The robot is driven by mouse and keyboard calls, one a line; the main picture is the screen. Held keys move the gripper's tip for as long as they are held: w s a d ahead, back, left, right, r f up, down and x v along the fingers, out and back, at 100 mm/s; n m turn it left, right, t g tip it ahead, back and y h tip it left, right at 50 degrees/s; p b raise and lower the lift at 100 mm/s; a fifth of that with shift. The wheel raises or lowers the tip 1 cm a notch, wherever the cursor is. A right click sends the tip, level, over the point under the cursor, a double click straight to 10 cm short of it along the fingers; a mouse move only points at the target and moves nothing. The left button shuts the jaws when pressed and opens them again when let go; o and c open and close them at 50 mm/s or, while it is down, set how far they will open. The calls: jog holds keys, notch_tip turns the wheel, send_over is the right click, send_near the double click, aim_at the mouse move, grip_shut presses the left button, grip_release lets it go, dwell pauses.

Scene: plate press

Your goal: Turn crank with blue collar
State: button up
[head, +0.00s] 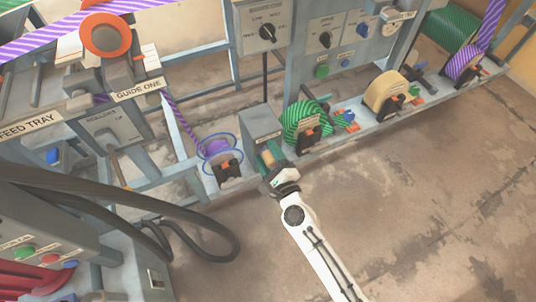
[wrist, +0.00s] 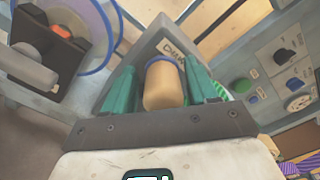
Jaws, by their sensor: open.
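The crank's tan handle (wrist: 163,88) stands between my gripper's two green fingers in the wrist view, with a blue collar (wrist: 160,59) at its far end. My gripper (wrist: 160,72) is open, one finger on each side of the handle. Small gaps seem to show beside it; contact cannot be told. In the head view the handle (head: 267,158) shows just beyond my gripper (head: 272,170), in front of a grey box (head: 262,124). A partly hidden label is on the box in the wrist view. The crank's arm is hidden.
A purple spool with blue-rimmed flanges (head: 217,148) is left of the box. A green striped roll (head: 305,120) is close on its right, with a tan roll (head: 385,90) farther along. Black hoses (head: 130,205) curve at lower left. The floor (head: 430,190) at right is clear.

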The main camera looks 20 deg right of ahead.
jog(key=s+b, duration=0.1)
jog(key=s, duration=0.9)
jog(key=shift+s+b, duration=0.3)
jog(key=shift+s, duration=0.1)
dwell(0.9)
jog(key=r+m+g+h+p, duration=0.1)
jog(key=p, duration=0.4)
jog(key=w+a+m+g+h+p, duration=0.1)
jog(key=h+p, duration=0.1)
jog(key=p, duration=0.4)
jog(key=w+a+r+m+g+h+p, duration=0.1)
jog(key=m+p, duration=0.1)
jog(key=p, duration=0.3)
jog(key=shift+a+r+g+p, duration=0.25)
jog(key=shift+r+g+p, duration=0.05)
jog(key=shift+r, duration=0.05)
jog(key=b+x, duration=0.2)
jog(key=x, duration=0.8)
jog(key=shift+s+d, duration=0.1)
